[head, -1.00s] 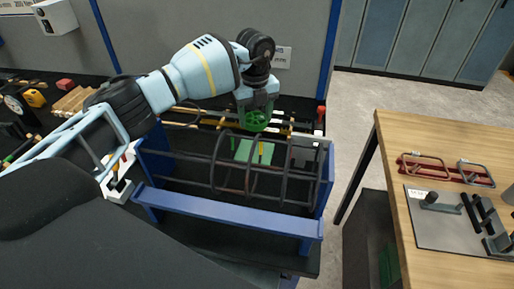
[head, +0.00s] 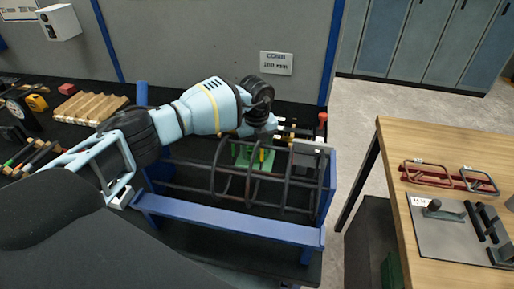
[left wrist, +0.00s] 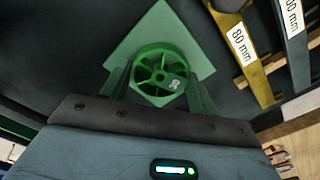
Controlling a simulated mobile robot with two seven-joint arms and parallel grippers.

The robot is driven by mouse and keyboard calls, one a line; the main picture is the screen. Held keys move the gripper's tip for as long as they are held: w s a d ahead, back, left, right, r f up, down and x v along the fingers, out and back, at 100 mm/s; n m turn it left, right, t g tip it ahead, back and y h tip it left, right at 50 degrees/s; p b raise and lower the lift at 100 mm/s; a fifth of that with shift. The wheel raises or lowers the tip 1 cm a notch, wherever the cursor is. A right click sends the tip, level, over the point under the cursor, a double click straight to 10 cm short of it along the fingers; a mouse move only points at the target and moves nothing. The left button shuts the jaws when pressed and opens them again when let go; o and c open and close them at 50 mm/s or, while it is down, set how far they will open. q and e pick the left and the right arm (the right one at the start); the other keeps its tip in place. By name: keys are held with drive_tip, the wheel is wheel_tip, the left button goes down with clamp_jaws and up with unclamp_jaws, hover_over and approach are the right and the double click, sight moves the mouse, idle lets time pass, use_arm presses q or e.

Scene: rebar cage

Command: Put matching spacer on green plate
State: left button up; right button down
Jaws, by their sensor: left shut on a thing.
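In the left wrist view, a green wheel-shaped spacer (left wrist: 160,73) with spokes and a small white number sits between the two green-lit fingers of my left gripper (left wrist: 160,88). The gripper is shut on it. The square green plate (left wrist: 165,25) lies directly behind the spacer in that view; I cannot tell whether they touch. In the head view, the green plate (head: 262,164) shows through the bars of the cage, and my left gripper (head: 258,146) is low at its back side, partly hidden by bars. My right gripper is in neither view.
The dark rebar cage (head: 228,180) on its blue frame (head: 230,218) stands in front of the plate. A yellow holder marked 80 mm (left wrist: 240,45) is near the gripper at the right. A wooden table (head: 440,145) with tools is at the right.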

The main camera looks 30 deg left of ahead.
use_arm(q)
drive_tip(key=shift+f, duration=0.1)
drive_tip(key=o, duration=0.9)
drive_tip(key=shift+o, duration=0.2)
wheel_tip(320, 180, up, 12)
drive_tip(key=shift+r, duration=0.2)
